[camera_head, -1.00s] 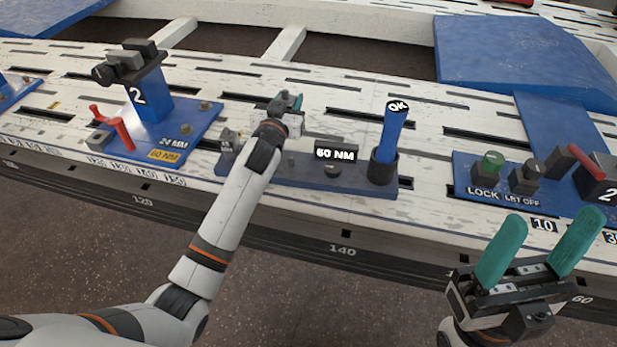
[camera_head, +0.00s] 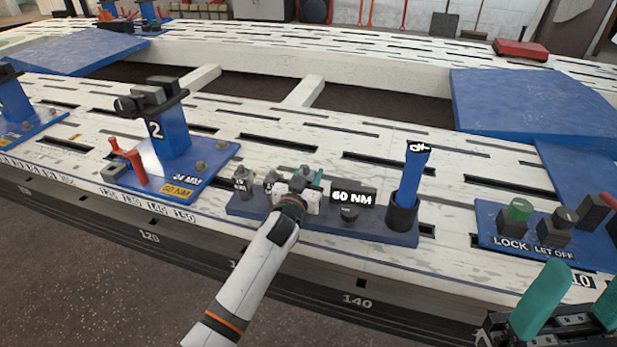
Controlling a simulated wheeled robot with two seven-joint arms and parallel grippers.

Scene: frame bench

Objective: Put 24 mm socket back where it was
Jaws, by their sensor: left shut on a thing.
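The dark socket tray (camera_head: 330,226) lies on the slotted white bench, with a 60 NM block (camera_head: 352,194) and a blue-handled tool in a dark cup at its right. Two grey sockets (camera_head: 241,183) stand at its left end; the second one (camera_head: 270,181) is close to my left gripper. My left gripper (camera_head: 302,176) is over the middle of the tray, shut on a small dark piece, likely the 24 mm socket, mostly hidden by the gripper. I cannot tell whether it touches the tray. My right gripper (camera_head: 580,298) is open and empty at the lower right, partly cut off.
A blue station marked 2 (camera_head: 168,145), with a 24 MM label and a red lever, stands left of the tray. The blue tool (camera_head: 412,175) rises at the tray's right end. A LOCK and LBT OFF button panel (camera_head: 540,248) lies further right. Bench behind the tray is clear.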

